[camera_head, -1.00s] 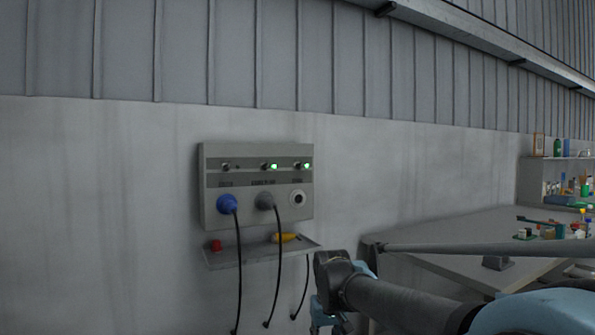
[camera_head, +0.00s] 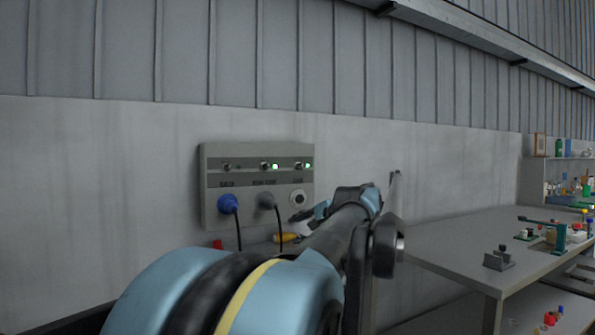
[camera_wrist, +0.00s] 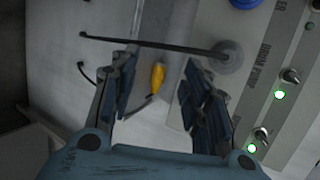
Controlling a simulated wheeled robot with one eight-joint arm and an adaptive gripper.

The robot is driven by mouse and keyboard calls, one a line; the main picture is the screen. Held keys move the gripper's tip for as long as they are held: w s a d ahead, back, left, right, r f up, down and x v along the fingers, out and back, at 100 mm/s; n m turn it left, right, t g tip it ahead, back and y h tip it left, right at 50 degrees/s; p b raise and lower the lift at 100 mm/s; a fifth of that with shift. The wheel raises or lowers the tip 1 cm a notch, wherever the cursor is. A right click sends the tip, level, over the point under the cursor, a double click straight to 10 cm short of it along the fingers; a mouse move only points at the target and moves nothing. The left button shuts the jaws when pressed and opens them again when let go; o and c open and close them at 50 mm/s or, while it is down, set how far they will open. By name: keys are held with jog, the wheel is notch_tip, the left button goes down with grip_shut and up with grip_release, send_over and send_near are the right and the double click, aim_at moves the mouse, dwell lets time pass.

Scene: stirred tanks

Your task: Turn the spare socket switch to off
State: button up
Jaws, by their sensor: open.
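The grey socket panel (camera_head: 207,170) hangs on the wall, with three switches above three sockets. The right-hand switch (camera_head: 297,166), above the empty socket (camera_head: 298,198), has a lit green light beside it. In the wrist view this switch (camera_wrist: 262,133) and its green light (camera_wrist: 252,148) are at the lower right, outside my fingers. The middle switch (camera_head: 264,166) also has a lit green light; the left one (camera_head: 227,167) shows none. My gripper (camera_wrist: 160,58) is open and empty, in front of the panel's lower right. Its right finger hides part of the panel in the wrist view.
A blue plug (camera_head: 227,204) and a grey plug (camera_head: 265,201) with black cables fill the other sockets. A yellow object (camera_wrist: 157,77) lies on the shelf below, partly behind my arm. A workbench (camera_head: 450,240) with small items stands at right.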

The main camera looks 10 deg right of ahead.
aim_at(302, 166)
jog(key=w+d+r+m+t+h, duration=0.1)
jog(key=w+d+r+m+t, duration=0.2)
jog(key=r, duration=0.6)
jog(key=w+d+r+m+t+h, duration=0.1)
jog(key=d+r+m+t, duration=0.4)
jog(key=r, duration=0.4)
jog(key=shift+g, duration=0.7)
jog(key=shift+f+x, duration=0.1)
jog(key=shift+x, duration=4.05)
jog(key=shift+f+x, duration=0.15)
jog(key=shift+x, duration=4)
jog(key=shift+d, duration=0.15)
jog(key=shift+c, duration=0.3)
grip_shut()
